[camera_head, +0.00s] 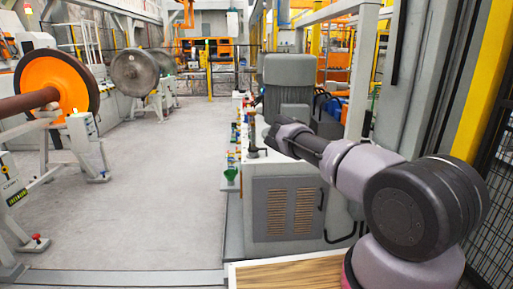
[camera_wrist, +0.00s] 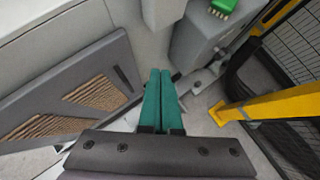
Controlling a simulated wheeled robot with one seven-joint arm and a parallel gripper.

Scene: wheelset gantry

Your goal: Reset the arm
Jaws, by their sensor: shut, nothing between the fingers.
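My gripper (camera_wrist: 160,72) shows in the wrist view with its two green fingers side by side and pressed together, with nothing between them. In the head view my arm reaches from the lower right toward the grey machine cabinet (camera_head: 285,207); the fingers are too small to make out there. The cabinet's slatted vent panel (camera_wrist: 95,90) also shows tilted at the left of the wrist view.
A large grey motor (camera_head: 287,85) stands on the cabinet. A yellow post (camera_wrist: 270,106) and black mesh fence (camera_head: 492,215) are on the right. Orange wheel (camera_head: 52,82) and grey wheel (camera_head: 135,72) stand on the left. The grey floor (camera_head: 150,190) between is clear.

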